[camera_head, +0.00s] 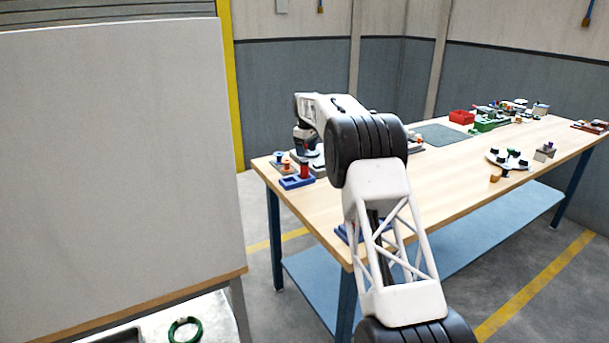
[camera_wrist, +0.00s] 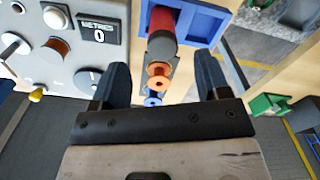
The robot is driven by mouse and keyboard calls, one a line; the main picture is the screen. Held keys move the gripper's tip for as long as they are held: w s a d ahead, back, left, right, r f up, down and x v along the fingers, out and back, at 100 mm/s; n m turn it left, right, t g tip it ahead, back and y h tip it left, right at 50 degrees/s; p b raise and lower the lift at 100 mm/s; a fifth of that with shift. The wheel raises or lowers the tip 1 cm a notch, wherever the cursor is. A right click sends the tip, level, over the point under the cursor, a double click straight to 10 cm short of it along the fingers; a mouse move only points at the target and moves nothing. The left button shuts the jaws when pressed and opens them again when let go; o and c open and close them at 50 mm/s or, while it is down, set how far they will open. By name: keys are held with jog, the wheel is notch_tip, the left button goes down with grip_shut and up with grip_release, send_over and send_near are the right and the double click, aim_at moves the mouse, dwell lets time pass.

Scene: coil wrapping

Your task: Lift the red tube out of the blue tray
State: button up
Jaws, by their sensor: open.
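The red tube (camera_head: 304,170) stands upright in the blue tray (camera_head: 292,184) near the table's left end. In the wrist view the red tube (camera_wrist: 165,24) rises from one part of the blue tray (camera_wrist: 205,22), and a square recess beside it looks empty. My gripper (camera_wrist: 162,72) is open, with one dark finger on each side of the view. The tube appears ahead of the fingers, roughly between them, and no contact shows. In the head view my arm end is just above the tube; its fingers are hard to make out.
Orange spools (camera_wrist: 157,76) lie in line beyond the tube. A grey panel with knobs and a counter (camera_wrist: 98,28) is at the left of the wrist view. A red bin (camera_head: 461,117) and small parts stand far back.

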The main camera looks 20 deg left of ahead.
aim_at(305, 160)
jog(key=shift+w+a+f, duration=0.1)
jog(key=shift+a+f, duration=0.05)
jog(key=shift+a, duration=0.05)
jog(key=shift+f, duration=1.35)
jog(key=shift+a+f, duration=0.1)
jog(key=shift+f, duration=2.45)
jog(key=shift+c, duration=0.5)
jog(key=c, duration=0.9)
